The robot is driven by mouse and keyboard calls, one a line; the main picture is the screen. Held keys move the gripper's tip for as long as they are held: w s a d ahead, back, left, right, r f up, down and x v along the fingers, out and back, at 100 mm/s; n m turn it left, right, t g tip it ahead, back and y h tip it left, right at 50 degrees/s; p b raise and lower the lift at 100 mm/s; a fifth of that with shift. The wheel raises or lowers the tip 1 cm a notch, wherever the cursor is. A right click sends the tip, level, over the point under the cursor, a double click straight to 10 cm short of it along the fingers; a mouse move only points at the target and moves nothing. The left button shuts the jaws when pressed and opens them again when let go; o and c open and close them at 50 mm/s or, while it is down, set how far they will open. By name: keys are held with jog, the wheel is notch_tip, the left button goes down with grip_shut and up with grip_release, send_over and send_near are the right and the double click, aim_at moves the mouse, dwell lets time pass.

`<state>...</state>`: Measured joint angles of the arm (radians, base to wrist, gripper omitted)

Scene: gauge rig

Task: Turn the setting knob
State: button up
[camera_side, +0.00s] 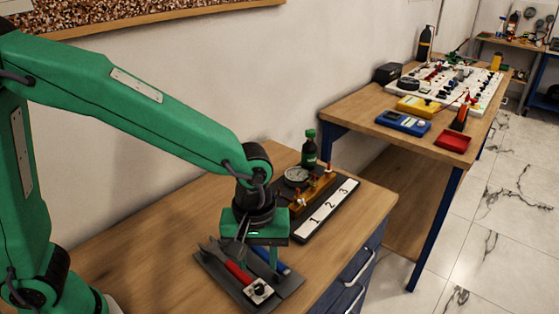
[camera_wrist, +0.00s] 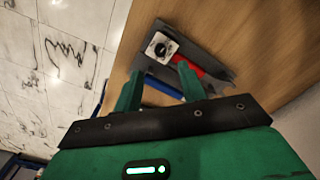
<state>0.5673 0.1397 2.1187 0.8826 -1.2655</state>
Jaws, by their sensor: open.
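The setting knob is a small dark dial (camera_side: 258,290) on a pale square plate, at the front end of a dark grey mat (camera_side: 289,289) on the wooden bench. In the wrist view the knob (camera_wrist: 159,46) shows just past my fingertips, roughly centred between them. My gripper (camera_side: 258,259) is green, points down above the mat and is open, with nothing between its fingers. In the wrist view its two fingers (camera_wrist: 159,68) stand apart. It is not touching the knob; the exact height gap is hard to tell.
A red-handled tool (camera_side: 239,271) and a blue-handled tool (camera_side: 283,268) lie on the mat beside the knob. Bare bench lies to the left.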

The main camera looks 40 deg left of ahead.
aim_at(259, 287)
jog(key=shift+f, duration=3.8)
grip_shut()
